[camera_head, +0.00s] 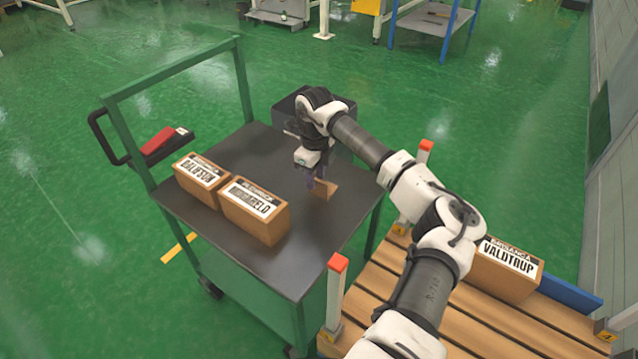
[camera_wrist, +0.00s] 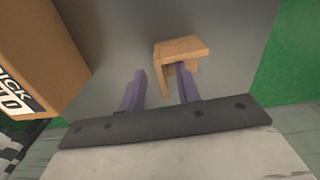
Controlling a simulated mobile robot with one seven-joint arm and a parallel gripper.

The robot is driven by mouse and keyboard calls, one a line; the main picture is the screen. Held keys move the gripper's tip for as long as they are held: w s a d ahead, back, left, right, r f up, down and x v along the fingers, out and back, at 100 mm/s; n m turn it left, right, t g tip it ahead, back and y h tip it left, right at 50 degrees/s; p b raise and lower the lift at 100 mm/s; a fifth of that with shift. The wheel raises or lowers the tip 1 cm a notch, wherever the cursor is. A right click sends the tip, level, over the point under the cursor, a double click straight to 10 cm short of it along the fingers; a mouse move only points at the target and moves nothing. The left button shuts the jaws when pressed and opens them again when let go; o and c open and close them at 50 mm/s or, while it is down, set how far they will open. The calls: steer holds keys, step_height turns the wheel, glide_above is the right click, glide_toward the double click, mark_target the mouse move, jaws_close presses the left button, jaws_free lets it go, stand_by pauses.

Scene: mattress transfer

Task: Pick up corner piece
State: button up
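The corner piece is a small tan wooden bracket (camera_head: 327,189) on the dark top of the green cart (camera_head: 282,277). In the wrist view the corner piece (camera_wrist: 181,47) shows a flat top and a leg pointing down toward my gripper. My gripper (camera_head: 313,184) is low over the cart top, right beside the piece. Its two purple fingers (camera_wrist: 160,88) are apart. The leg appears between them, nearer the right finger. I cannot tell whether a finger touches it.
Two labelled cardboard boxes (camera_head: 203,178) (camera_head: 256,212) stand left of the gripper on the cart. A dark bin (camera_head: 290,103) is behind the gripper. A wooden pallet (camera_head: 374,300) with orange-capped posts (camera_head: 338,285) and another box (camera_head: 507,270) is at the right.

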steer(key=shift+f, duration=1.2)
jaws_close()
steer(key=shift+r, duration=0.15)
